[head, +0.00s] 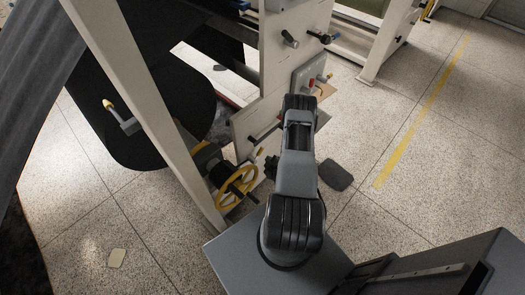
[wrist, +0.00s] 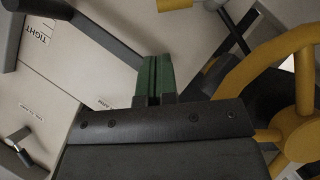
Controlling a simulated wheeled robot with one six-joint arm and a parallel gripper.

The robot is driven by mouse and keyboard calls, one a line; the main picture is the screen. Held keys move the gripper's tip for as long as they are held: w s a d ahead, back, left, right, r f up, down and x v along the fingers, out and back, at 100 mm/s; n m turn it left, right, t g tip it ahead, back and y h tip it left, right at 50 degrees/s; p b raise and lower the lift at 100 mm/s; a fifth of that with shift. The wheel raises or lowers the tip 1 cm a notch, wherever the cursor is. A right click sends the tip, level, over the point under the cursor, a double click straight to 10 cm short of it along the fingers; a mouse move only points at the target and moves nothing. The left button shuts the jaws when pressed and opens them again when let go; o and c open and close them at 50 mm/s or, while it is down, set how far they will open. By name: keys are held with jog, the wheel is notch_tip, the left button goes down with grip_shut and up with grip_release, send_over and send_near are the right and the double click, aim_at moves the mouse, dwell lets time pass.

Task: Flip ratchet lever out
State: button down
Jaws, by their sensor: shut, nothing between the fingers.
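A dark bar (wrist: 95,42), which looks like the ratchet lever, runs across the pale panel in the wrist view, from the upper left down toward my fingers. A "TIGHT" label (wrist: 40,35) is beside it. My gripper (wrist: 154,62) is shut and empty, its green fingertips together at the bar's lower right end. I cannot tell whether they touch it. In the head view a dark bar (head: 264,134) shows on the lower panel, left of my arm. My fingers are not clear there.
A yellow handwheel (wrist: 300,95) is close to the right of my gripper; it also shows in the head view (head: 238,187). A small metal lever (wrist: 18,137) is at the lower left. A cream frame post (head: 150,110) stands left; speckled floor (head: 440,180) is open at right.

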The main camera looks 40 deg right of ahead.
aim_at(262, 150)
jog(key=x, duration=0.9)
jog(key=shift+w+d+f, duration=0.1)
jog(key=shift+w+f, duration=0.05)
jog(key=shift+w, duration=0.2)
